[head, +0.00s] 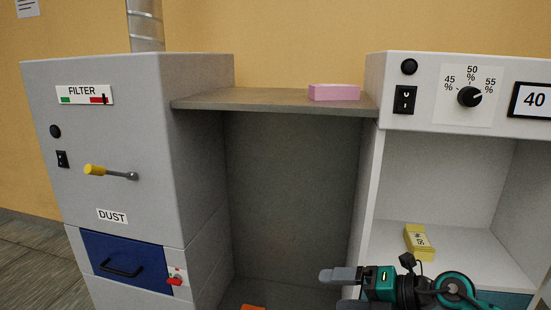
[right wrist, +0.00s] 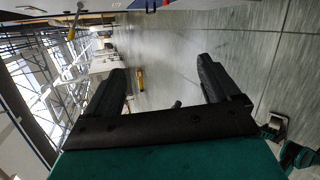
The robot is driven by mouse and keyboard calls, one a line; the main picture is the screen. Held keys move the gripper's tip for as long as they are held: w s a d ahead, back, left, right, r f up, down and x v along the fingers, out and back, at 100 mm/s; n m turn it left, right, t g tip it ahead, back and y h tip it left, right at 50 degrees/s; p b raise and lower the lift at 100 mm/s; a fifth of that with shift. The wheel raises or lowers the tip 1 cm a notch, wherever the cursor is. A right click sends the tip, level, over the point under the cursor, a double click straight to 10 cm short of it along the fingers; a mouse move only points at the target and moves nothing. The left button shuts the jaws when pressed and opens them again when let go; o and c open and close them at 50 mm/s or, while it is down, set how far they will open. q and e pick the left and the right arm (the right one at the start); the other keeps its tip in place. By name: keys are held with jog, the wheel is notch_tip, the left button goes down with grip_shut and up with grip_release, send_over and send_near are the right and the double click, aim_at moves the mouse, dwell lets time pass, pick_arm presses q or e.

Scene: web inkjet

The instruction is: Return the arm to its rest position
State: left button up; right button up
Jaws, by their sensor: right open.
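My right gripper (head: 335,288) is at the bottom of the head view, right of centre, in front of the cabinets. In the right wrist view its two dark fingers (right wrist: 162,85) stand wide apart with nothing between them. The floor shows beyond them. My left gripper is not in the head view.
A grey filter cabinet (head: 140,140) with a yellow-handled lever (head: 110,172) and blue drawer (head: 135,265) stands left. A shelf (head: 250,101) carries a pink block (head: 334,92). At right, a white cabinet (head: 430,75) holds a yellow tagged object (head: 418,242) inside, close behind my right arm.

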jog(key=s+a+r+m+t+y+p, duration=0.2)
jog(key=s+a+r+m+t+y, duration=0.15)
jog(key=m, duration=0.25)
pick_arm(q)
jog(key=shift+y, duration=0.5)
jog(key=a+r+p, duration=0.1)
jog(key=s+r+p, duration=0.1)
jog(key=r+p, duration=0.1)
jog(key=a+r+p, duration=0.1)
jog(key=p, duration=0.1)
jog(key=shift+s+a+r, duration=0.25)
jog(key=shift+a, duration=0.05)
pick_arm(e)
jog(key=s+d+f+m+h, duration=0.4)
jog(key=s+f+m+h, duration=0.3)
jog(key=m, duration=0.5)
jog(key=s+d+f+m+t+h, duration=0.1)
jog(key=s+d+f+m+h, duration=0.3)
jog(key=m, duration=0.8)
jog(key=s+f+h, duration=0.2)
jog(key=s+f, duration=0.2)
jog(key=s, duration=0.1)
jog(key=shift+d+m+h, duration=0.2)
jog(key=shift+m+h, duration=0.1)
jog(key=shift+h, duration=0.05)
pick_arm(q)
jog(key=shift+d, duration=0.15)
